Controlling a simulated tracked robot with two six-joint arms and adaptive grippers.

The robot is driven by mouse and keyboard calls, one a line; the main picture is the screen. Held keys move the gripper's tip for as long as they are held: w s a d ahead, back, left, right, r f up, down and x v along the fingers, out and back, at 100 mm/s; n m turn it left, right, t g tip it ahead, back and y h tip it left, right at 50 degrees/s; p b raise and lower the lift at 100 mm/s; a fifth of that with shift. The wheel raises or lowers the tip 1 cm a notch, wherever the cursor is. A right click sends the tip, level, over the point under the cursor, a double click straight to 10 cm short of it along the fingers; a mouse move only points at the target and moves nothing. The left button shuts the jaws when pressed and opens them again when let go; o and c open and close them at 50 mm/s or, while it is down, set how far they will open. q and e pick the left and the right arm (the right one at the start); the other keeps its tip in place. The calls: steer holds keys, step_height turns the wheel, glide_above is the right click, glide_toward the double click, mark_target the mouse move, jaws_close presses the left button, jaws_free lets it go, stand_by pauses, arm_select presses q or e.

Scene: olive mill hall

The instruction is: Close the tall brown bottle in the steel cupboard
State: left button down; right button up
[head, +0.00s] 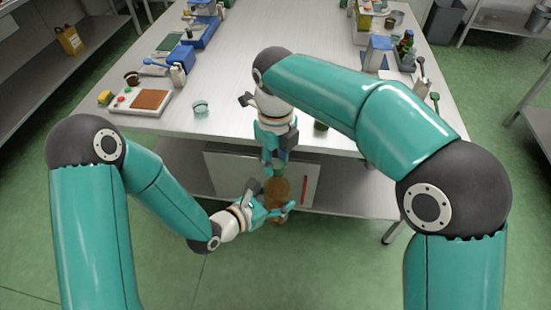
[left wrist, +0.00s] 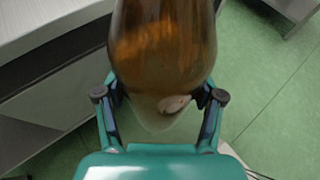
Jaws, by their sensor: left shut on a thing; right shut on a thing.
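The tall brown bottle (head: 276,188) is upright in front of the table's near edge, below tabletop height. My left gripper (head: 270,200) is shut around its body; the left wrist view shows the amber bottle (left wrist: 163,50) between both fingers (left wrist: 160,98). My right gripper (head: 279,160) reaches down over the bottle's top, shut on a small green thing that looks like a cap (head: 280,169). The fingers hide the bottle's mouth, so I cannot tell whether the cap is seated. The steel cupboard (head: 230,170) is under the table, behind the bottle, with a red strip on its front.
The steel table (head: 235,75) carries a small glass (head: 200,108), a tray with a brown pad (head: 150,100) and a dark jar (head: 320,126) near its front edge. Bottles and devices stand along both sides. The green floor (head: 330,260) in front is clear.

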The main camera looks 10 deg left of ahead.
steer(key=o, duration=0.7)
steer(key=shift+r, duration=0.1)
steer(key=shift+r, duration=2.2)
steer(key=shift+c, duration=0.2)
